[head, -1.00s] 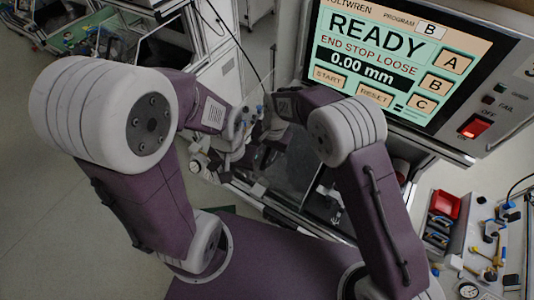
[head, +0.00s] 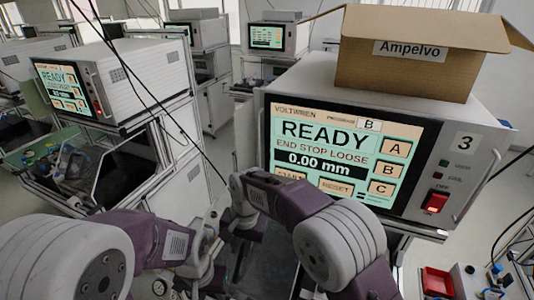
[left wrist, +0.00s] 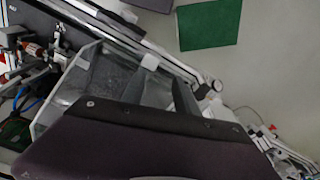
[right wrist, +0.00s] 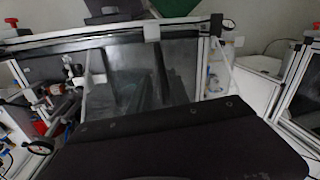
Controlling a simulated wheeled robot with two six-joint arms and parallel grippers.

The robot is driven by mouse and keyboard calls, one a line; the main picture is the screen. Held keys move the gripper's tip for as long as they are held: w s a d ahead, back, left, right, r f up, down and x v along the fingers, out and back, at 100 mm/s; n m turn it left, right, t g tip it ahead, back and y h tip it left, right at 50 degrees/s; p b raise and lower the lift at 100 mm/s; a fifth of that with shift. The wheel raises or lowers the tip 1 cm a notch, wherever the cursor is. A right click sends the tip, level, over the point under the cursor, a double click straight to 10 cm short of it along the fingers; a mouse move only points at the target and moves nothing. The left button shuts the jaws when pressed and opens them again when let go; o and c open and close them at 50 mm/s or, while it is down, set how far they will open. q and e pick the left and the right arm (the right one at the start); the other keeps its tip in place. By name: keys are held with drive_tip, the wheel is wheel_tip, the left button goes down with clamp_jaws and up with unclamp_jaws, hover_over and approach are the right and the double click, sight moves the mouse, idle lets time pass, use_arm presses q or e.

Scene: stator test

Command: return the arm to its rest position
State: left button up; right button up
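My left arm comes in at the lower left of the head view, with a white joint and a purple link. Its gripper (head: 200,268) is small and low near the middle, partly hidden among other parts. My right arm folds back from the lower right, and its gripper (head: 243,228) shows beside and above the left one. Both arms are bent in close in front of me. The fingertips are too small and covered to tell open from shut. I see nothing held.
A tester with a READY screen (head: 340,155) stands close ahead at right, with an open cardboard box (head: 405,70) on top. A red tray (head: 437,282) is at lower right. Another tester (head: 120,75) stands at left. A green floor patch (left wrist: 209,24) shows in the left wrist view.

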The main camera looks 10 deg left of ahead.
drive_tip(key=d+t, duration=0.2)
drive_tip(key=d, duration=1.7)
drive_tip(key=s+d+f+n+h, duration=0.1)
drive_tip(key=s+d+f, duration=0.2)
drive_tip(key=s+d, duration=0.85)
wheel_tip(320, 180, down, 10)
drive_tip(key=g+b, duration=0.1)
drive_tip(key=b, duration=0.8)
drive_tip(key=shift+s+a+r, duration=0.25)
drive_tip(key=shift+s+a, duration=0.05)
drive_tip(key=shift+s, duration=0.05)
drive_tip(key=shift+w, duration=0.1)
